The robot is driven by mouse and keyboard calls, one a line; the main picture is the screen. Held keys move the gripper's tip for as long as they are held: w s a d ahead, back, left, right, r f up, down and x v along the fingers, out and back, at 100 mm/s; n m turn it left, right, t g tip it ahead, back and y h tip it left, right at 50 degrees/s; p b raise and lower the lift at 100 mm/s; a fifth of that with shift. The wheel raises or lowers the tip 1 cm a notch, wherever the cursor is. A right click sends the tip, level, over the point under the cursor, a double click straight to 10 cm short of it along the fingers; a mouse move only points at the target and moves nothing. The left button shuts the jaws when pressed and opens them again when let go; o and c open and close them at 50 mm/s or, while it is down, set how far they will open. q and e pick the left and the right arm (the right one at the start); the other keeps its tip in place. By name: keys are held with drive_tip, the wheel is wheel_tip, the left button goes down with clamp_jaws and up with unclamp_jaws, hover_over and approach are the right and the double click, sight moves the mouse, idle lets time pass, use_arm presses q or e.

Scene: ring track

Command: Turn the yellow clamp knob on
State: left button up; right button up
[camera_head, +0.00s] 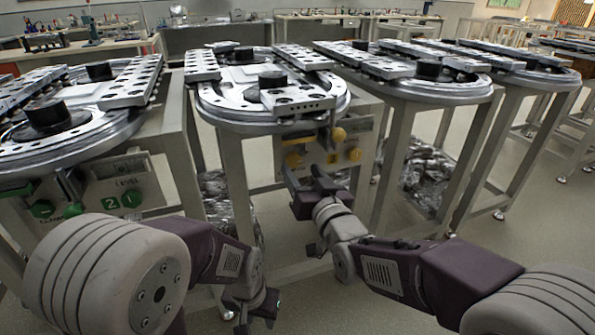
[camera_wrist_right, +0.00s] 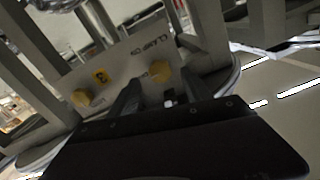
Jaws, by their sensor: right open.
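The yellow clamp knob (camera_head: 293,160) is on the left of the grey panel (camera_head: 313,151) under the middle ring track. In the right wrist view the clamp knob (camera_wrist_right: 160,71) shows beside upside-down "CLAMP ON" lettering. My right gripper (camera_head: 304,177) is open just in front of the panel, below the knob in the head view. In the wrist view the right gripper's fingers (camera_wrist_right: 152,93) point at the knob, which lies near the gap between their tips; contact cannot be told. My left gripper (camera_head: 250,302) hangs low at the bottom, away from the panel; its jaws are unclear.
A yellow plate marked 3 (camera_wrist_right: 100,77) and a second yellow knob (camera_wrist_right: 80,98) share the panel. A panel with green knobs (camera_head: 118,187) is under the left track. Table legs (camera_head: 240,190) flank the middle panel.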

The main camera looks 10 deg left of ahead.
sight(296, 162)
drive_tip(key=shift+b+x, duration=0.3)
drive_tip(key=shift+x, duration=1.5)
clamp_jaws()
